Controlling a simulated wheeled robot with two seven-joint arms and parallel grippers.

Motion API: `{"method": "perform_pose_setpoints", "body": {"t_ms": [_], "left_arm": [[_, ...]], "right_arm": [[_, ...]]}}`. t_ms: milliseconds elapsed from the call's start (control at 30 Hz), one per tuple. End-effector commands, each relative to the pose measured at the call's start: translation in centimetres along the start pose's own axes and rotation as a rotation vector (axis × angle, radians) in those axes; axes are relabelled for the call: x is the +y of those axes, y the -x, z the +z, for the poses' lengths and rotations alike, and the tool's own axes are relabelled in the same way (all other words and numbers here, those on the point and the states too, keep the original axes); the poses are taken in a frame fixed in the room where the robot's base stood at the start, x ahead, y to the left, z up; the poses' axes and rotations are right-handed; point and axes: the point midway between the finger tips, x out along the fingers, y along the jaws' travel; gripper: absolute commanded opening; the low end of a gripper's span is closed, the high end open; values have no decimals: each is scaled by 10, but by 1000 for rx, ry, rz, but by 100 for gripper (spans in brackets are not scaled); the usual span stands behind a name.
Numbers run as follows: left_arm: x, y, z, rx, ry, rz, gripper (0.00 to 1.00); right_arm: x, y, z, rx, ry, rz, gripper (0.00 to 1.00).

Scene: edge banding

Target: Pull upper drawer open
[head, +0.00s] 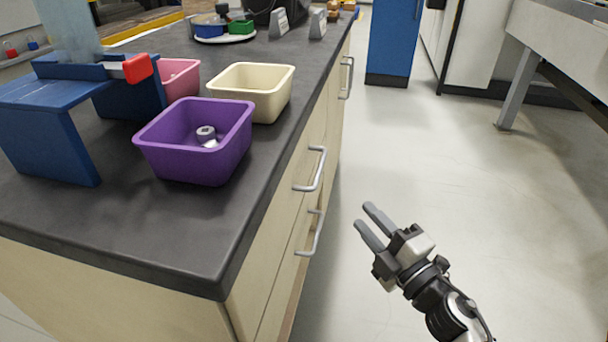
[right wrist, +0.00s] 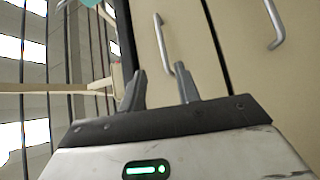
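The upper drawer (head: 297,190) is a pale wooden front just under the dark counter's edge, and it looks shut. Its metal bar handle (head: 317,172) sticks out toward the aisle. In the right wrist view this handle (right wrist: 161,38) stands ahead, roughly between the finger directions. My right gripper (head: 364,216) is open and empty, out in the aisle to the right of the drawer fronts. Its two fingers (right wrist: 159,72) are apart and do not touch the handle. My left gripper is not in view.
The lower drawer's handle (head: 315,234) sits just below; it also shows in the right wrist view (right wrist: 275,22). On the dark counter (head: 190,235) stand purple (head: 190,160), cream (head: 262,108) and pink (head: 182,80) bins and a blue stand (head: 50,130). The aisle floor (head: 420,160) is clear.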

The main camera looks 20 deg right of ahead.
Motion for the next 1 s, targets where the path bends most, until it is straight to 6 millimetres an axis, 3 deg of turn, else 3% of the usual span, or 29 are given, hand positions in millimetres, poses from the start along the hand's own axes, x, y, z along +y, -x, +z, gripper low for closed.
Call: {"method": "perform_pose_setpoints", "body": {"t_ms": [133,267,700,1000], "left_arm": [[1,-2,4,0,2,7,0],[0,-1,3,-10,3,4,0],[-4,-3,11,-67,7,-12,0],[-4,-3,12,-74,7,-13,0]], "right_arm": [[-4,-5,2,13,44,1,32],[-2,-23,1,15,44,3,32],[-2,-117,0,12,42,2,32],[-4,-154,0,11,40,0,32]]}}
